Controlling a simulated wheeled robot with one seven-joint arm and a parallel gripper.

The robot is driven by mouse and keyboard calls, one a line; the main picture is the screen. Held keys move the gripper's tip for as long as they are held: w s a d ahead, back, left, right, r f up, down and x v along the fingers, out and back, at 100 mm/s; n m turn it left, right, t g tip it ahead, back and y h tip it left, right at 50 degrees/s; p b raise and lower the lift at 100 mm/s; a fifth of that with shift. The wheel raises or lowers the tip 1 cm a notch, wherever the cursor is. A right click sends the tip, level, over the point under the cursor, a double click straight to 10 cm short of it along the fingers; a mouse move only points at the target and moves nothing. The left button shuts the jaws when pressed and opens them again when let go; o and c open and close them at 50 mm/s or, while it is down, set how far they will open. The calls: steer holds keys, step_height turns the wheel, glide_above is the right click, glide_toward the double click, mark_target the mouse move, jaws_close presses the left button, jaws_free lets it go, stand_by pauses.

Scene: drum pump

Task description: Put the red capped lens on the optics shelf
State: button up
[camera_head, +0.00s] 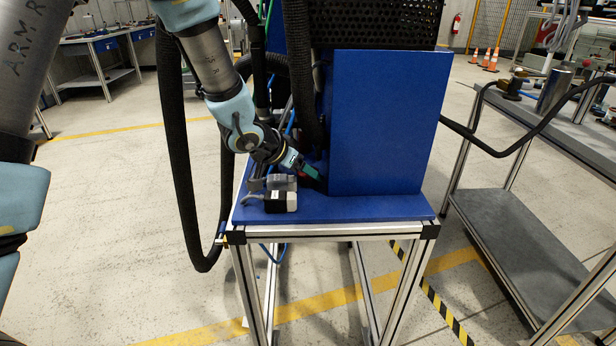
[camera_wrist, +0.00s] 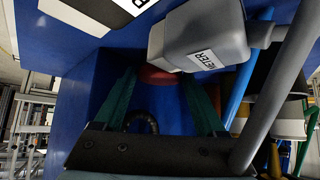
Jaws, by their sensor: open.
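A red object (camera_wrist: 157,77), probably the red cap of the lens, shows between the fingertips of my gripper (camera_wrist: 158,82) in the wrist view. The grey meter box partly hides it. I cannot identify the optics shelf in either view.
A grey box labelled METER (camera_wrist: 200,38) sits close to the fingers. A white and black box (camera_head: 281,202) stands on the blue bench top (camera_head: 350,208). The blue panel (camera_head: 388,120) rises right of my gripper. A cart with a grey lower shelf (camera_head: 520,240) stands right.

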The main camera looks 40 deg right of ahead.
jaws_close()
stand_by(0.4)
steer(key=shift+r, duration=0.15)
